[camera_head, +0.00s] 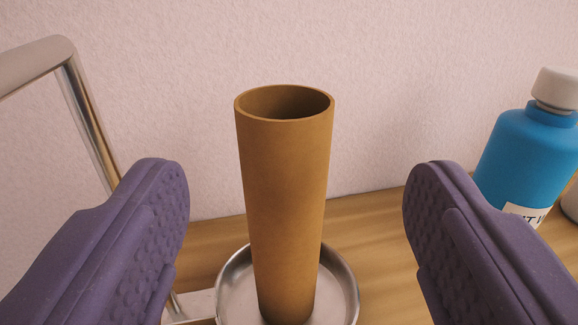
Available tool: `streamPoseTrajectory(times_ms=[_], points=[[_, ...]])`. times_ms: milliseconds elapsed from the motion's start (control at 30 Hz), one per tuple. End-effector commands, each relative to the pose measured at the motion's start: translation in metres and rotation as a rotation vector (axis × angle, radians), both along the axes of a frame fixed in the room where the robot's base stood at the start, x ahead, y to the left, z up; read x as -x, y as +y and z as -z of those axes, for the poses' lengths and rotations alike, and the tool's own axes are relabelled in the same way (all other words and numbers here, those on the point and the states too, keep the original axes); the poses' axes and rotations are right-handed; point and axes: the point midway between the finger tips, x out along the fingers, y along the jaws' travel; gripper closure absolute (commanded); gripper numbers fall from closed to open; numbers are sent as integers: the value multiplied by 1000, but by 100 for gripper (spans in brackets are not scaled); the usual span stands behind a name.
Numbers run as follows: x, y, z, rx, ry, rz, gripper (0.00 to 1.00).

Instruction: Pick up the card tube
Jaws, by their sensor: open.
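The card tube (284,190) is a tall brown hollow cylinder with an open top. It stands upright on a round metal plate (234,287) in the middle of the view. My gripper (296,178) is open, with one purple finger to the left of the tube and one to the right. Neither finger appears to touch the tube, and there is a gap on each side. The tube's lowest edge is close to the bottom of the picture.
A blue bottle (527,155) with a white cap stands at the right, behind the right finger. A bent metal bar (88,110) rises at the left, behind the left finger. A pale textured wall (380,60) closes off the back of the wooden surface (372,232).

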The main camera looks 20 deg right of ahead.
Motion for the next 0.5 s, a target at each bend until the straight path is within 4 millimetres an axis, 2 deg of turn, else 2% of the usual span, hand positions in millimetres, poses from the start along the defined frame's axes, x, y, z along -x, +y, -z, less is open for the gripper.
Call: streamPoseTrajectory(times_ms=[167,500], points=[[-17,-8,1,-1,-2,2,24],[-66,-26,1,-1,-2,2,24]])
